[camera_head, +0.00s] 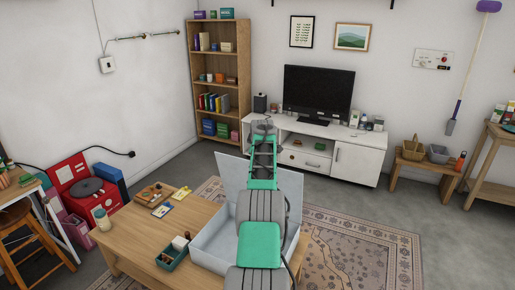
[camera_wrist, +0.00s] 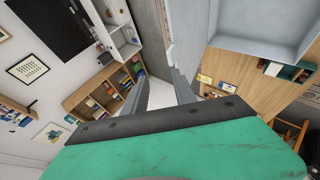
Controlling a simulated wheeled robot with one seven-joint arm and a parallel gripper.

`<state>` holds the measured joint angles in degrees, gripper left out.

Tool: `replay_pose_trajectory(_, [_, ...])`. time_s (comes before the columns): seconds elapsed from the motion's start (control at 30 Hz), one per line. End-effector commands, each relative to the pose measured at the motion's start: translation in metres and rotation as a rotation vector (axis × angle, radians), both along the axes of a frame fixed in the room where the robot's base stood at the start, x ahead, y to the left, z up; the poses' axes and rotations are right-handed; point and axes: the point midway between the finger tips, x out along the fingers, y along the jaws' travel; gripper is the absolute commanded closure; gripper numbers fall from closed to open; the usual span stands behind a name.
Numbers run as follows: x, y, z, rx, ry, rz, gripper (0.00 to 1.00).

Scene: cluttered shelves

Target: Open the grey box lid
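The grey box (camera_head: 217,243) stands on the wooden table, partly hidden behind my arm. Its lid (camera_head: 232,172) is raised and stands steeply up at the far side, so the inside shows. In the wrist view the pale box interior (camera_wrist: 262,22) is at the upper right, and the lid's edge (camera_wrist: 171,52) runs down towards my fingers. My gripper (camera_wrist: 162,88) has its two fingers apart, with a gap between them. In the head view my gripper (camera_head: 262,125) is above the top of the lid. Whether a finger touches the lid cannot be told.
A white TV cabinet (camera_head: 310,157) and a bookshelf (camera_head: 220,80) stand behind. Patterned rug and open floor lie to the right.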

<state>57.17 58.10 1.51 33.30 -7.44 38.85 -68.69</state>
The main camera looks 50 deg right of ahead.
Motion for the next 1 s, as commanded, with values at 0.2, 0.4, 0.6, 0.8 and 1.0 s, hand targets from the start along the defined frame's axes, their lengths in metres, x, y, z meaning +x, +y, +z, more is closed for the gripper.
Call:
replay_pose_trajectory(0.2, [-0.008,0.009,0.011,-0.002,-0.002,0.000,0.67])
replay_pose_trajectory(0.4, [-0.026,0.029,0.033,-0.003,-0.002,-0.001,0.67])
replay_pose_trajectory(0.6, [-0.037,0.043,0.049,-0.001,0.000,0.000,0.67])
replay_pose_trajectory(0.8, [-0.038,0.044,0.052,-0.001,0.000,0.000,0.67])
replay_pose_trajectory(1.0, [-0.027,0.062,0.055,0.020,-0.008,0.007,0.78])
